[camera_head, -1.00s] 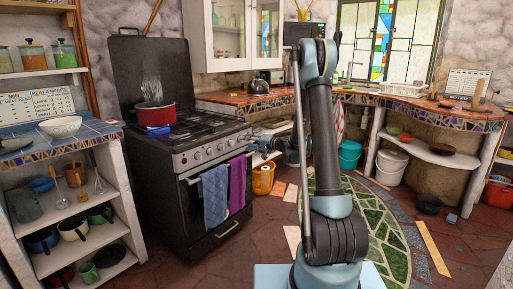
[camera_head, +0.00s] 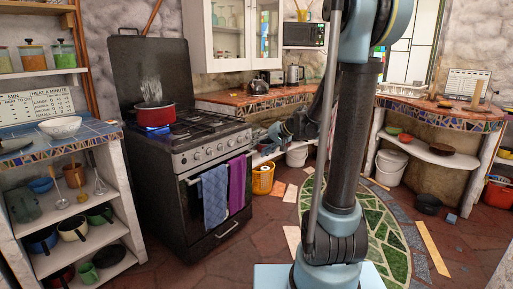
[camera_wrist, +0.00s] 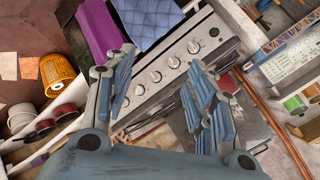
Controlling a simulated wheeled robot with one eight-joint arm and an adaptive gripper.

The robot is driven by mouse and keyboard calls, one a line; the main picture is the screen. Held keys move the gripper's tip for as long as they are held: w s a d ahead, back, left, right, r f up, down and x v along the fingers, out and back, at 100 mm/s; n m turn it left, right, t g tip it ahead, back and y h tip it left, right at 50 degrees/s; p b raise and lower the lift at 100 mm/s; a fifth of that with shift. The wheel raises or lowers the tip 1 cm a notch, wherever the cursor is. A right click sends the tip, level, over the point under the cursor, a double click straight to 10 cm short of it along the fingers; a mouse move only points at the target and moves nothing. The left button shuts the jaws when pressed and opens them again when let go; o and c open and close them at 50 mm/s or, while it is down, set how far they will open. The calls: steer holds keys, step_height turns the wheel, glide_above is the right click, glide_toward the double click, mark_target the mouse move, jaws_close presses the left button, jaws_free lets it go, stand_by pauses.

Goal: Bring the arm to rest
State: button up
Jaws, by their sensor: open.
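My gripper (camera_head: 268,141) is to the right of the black stove (camera_head: 150,180) in the head view, near its front right corner. It is small and dark there. In the wrist view my gripper (camera_wrist: 163,85) has its blue-padded fingers spread wide apart with nothing between them. The stove's knob panel (camera_wrist: 172,62) shows beyond the fingers. My arm stands tall in the middle of the head view, and its upper part runs out of the top of the picture.
A red pot (camera_head: 155,115) sits on the stove, and blue and purple towels (camera_head: 215,195) hang on its front. A yellow basket (camera_head: 263,179) stands on the floor to the right. Shelves with cups are at left. A tiled counter (camera_head: 440,112) is at right.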

steer(key=s+d+f+g+h, duration=0.1)
steer(key=s+d+f+h, duration=0.2)
steer(key=s, duration=0.8)
steer(key=s+d+f+g+h, duration=0.1)
steer(key=s+d+f+h, duration=0.1)
steer(key=s+d, duration=0.6)
steer(key=s+d+f+g+h, duration=0.1)
steer(key=s+d+f+h, duration=0.2)
steer(key=s, duration=1.1)
steer(key=d+f, duration=0.1)
steer(key=d, duration=0.2)
steer(key=shift+d+f+h, duration=0.25)
steer(key=shift+f+h, duration=0.05)
steer(key=shift+f, duration=0.1)
steer(key=c, duration=0.3)
steer(key=shift+a, duration=0.1)
steer(key=shift+c, duration=0.5)
